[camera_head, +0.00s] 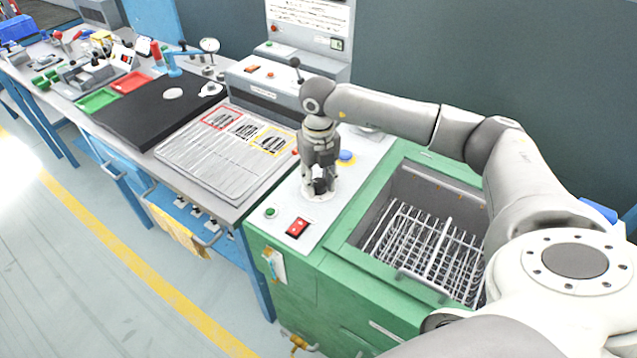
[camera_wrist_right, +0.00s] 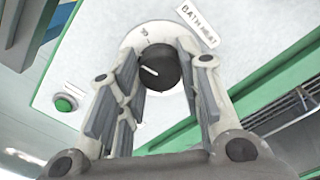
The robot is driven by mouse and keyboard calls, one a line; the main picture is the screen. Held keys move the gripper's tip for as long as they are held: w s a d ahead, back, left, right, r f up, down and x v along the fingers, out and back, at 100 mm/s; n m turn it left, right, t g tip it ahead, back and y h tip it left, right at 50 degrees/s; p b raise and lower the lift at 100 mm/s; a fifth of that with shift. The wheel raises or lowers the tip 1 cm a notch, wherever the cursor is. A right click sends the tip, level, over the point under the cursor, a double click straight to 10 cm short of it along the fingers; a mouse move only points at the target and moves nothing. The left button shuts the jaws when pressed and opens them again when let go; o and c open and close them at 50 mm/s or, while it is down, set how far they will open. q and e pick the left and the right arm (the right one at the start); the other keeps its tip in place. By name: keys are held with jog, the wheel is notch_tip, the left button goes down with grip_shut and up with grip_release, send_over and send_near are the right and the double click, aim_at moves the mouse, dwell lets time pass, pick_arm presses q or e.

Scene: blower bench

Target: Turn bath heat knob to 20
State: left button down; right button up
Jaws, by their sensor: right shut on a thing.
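The bath heat knob (camera_wrist_right: 159,70) is a round black knob with a white pointer line, set on a pale round dial. In the right wrist view the pointer slants toward the upper left of the picture. One dial number (camera_wrist_right: 144,32) shows above the knob but is too small to read surely; the fingers cover parts of the dial. The "BATH HEAT" label (camera_wrist_right: 198,24) is beside the dial. My right gripper (camera_head: 320,183) points down at the panel and is shut on the knob, one finger on each side. My left gripper is out of view.
The green bath cabinet (camera_head: 330,268) has an open basin with a wire rack (camera_head: 425,245) right of the knob. A red switch (camera_head: 297,227) and green button (camera_head: 270,212) are on the panel in front. A workbench with a grey tray (camera_head: 190,165) adjoins at left.

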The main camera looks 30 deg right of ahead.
aim_at(319, 182)
jog(key=n+b, duration=0.1)
jog(key=n, duration=0.3)
jog(key=shift+b, duration=0.4)
jog(key=shift+r+n+b, duration=0.1)
jog(key=shift+n+b, duration=0.4)
jog(key=shift+n, duration=0.9)
jog(key=o, duration=1)
jog(key=shift+o, duration=0.2)
notch_tip(319, 182, up, 12)
